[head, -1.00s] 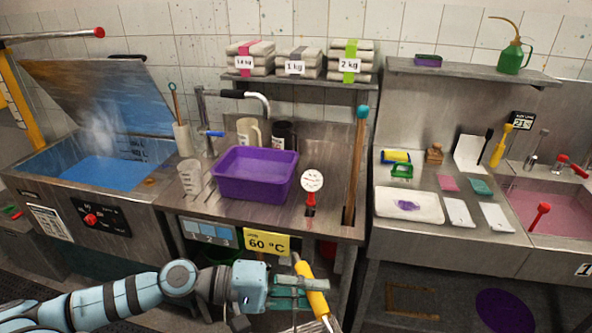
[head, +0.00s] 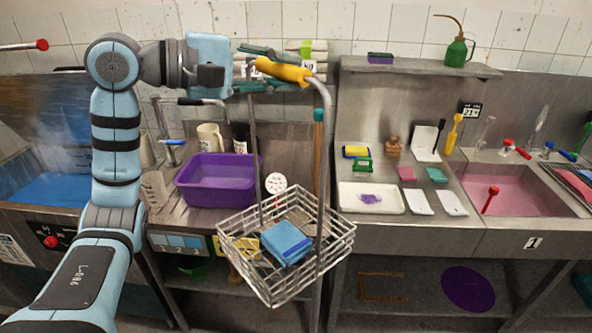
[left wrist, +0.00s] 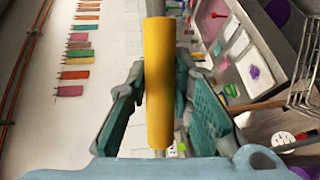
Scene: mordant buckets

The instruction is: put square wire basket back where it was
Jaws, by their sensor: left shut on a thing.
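The square wire basket (head: 244,235) hangs from a long metal handle with a yellow grip (head: 284,71). It holds blue folded cloth-like pieces (head: 286,243). My left gripper (head: 262,67) is shut on the yellow grip, high up at the level of the wall shelf. The grip also shows between the fingers in the left wrist view (left wrist: 159,85), where part of the wire basket (left wrist: 305,85) shows at the right edge. The basket hangs in the air in front of the counter's front edge. My right gripper is not in view.
A purple tub (head: 214,183) stands on the counter behind the basket. A blue-filled vat (head: 55,188) lies at the left, partly behind my left arm. A sink of pink liquid (head: 520,190) is at the right. The wall shelf (head: 420,68) is close to the gripper's height.

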